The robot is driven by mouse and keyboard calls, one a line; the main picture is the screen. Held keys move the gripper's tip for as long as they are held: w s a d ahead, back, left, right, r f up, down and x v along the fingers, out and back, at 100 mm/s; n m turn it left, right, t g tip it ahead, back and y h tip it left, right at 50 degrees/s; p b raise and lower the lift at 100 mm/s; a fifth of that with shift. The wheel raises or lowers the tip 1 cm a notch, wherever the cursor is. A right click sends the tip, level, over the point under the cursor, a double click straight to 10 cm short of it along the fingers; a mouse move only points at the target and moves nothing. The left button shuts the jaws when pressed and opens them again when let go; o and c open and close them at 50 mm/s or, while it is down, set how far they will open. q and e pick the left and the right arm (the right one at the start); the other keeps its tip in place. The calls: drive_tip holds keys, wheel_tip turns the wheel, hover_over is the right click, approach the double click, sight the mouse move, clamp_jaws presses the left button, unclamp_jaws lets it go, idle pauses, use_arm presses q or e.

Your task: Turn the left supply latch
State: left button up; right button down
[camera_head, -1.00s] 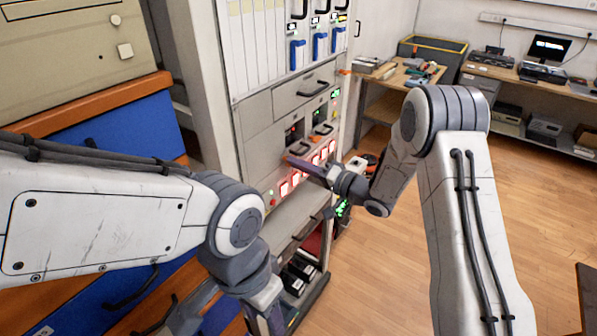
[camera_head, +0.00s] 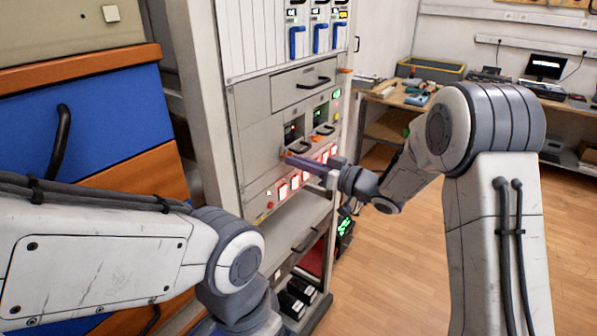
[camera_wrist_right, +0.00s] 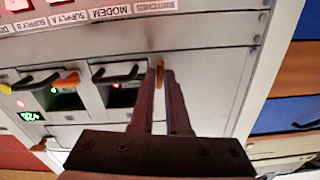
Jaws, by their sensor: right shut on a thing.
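The left supply latch, a small orange tab (camera_wrist_right: 159,76), sits beside the left supply unit with its black handle (camera_head: 299,147). My right gripper (camera_head: 286,156) reaches the panel from the right in the head view. In the right wrist view the two fingers (camera_wrist_right: 160,80) are shut on the latch, which stands upright in that picture between their tips. A second orange latch (camera_wrist_right: 68,78) belongs to the neighbouring supply unit with its own handle (camera_head: 324,130). My left arm enters from the left in the head view; its gripper is out of the picture.
A row of red-lit switches (camera_head: 295,181) lies just below the right gripper. A drawer with a black handle (camera_head: 313,83) and blue-handled modules (camera_head: 297,41) are above. A shelf (camera_head: 290,240) juts out below. Blue and orange drawers (camera_head: 95,120) stand at left. Open floor is at right.

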drive_tip(key=shift+f+n+b, duration=0.1)
drive_tip(key=shift+n+b, duration=0.7)
drive_tip(key=shift+n, duration=0.2)
drive_tip(key=c, duration=0.9)
unclamp_jaws()
drive_tip(key=b+v, duration=0.2)
drive_tip(key=v, duration=0.8)
drive_tip(key=shift+s+d, duration=0.1)
drive_tip(key=shift+d, duration=0.1)
